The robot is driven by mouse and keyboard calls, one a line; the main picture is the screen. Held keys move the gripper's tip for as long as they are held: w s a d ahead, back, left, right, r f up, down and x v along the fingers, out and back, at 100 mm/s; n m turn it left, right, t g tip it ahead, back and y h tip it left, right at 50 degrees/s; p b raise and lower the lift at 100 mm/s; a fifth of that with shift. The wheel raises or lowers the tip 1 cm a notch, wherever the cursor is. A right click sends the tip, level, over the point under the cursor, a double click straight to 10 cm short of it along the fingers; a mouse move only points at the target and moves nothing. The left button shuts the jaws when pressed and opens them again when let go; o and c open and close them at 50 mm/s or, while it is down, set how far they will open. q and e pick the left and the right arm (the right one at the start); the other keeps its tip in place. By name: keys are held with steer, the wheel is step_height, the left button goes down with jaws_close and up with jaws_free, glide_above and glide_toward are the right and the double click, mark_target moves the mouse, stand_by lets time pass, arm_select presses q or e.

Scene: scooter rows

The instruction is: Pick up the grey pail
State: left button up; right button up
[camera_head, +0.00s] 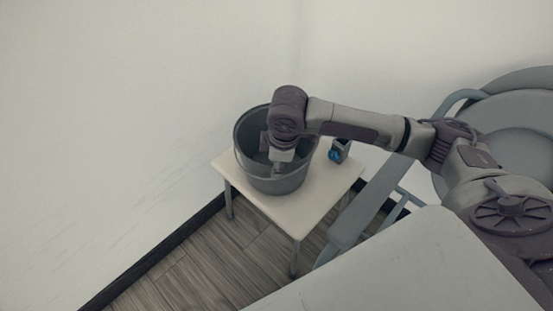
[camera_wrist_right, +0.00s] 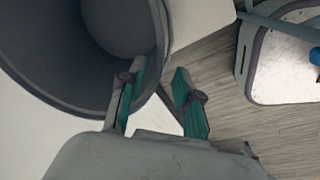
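The grey pail (camera_head: 275,185) stands upright on a small pale table (camera_head: 312,205) in the head view. My right gripper (camera_head: 281,160) reaches down over the pail's near side; the arm hides part of the opening. In the right wrist view the pail (camera_wrist_right: 60,55) fills the upper left, its rim running down between the fingertips. My right gripper (camera_wrist_right: 160,75) has its teal-padded fingers apart, one overlapping the pail's inside and one outside the rim. I cannot tell whether either finger touches the wall. My left gripper is not in view.
A small dark object with a blue part (camera_head: 337,152) stands on the table right of the pail. A grey-blue chair (camera_head: 365,205) is close on the right. A large white surface (camera_head: 410,265) fills the foreground. The wall (camera_head: 130,100) is close behind the small table.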

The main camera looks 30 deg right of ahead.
steer(key=f, duration=0.1)
steer(key=w+f+b, duration=0.1)
steer(key=f, duration=0.1)
steer(key=shift+f+b, duration=0.15)
steer(key=shift+b, duration=0.15)
steer(key=shift+w+f, duration=0.1)
steer(key=shift+f, duration=0.45)
steer(key=shift+w+f, duration=0.1)
steer(key=shift+f, duration=0.25)
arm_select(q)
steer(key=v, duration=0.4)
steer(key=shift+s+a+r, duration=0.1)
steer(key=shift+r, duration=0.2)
arm_select(e)
jaws_close()
steer(key=shift+r, duration=0.1)
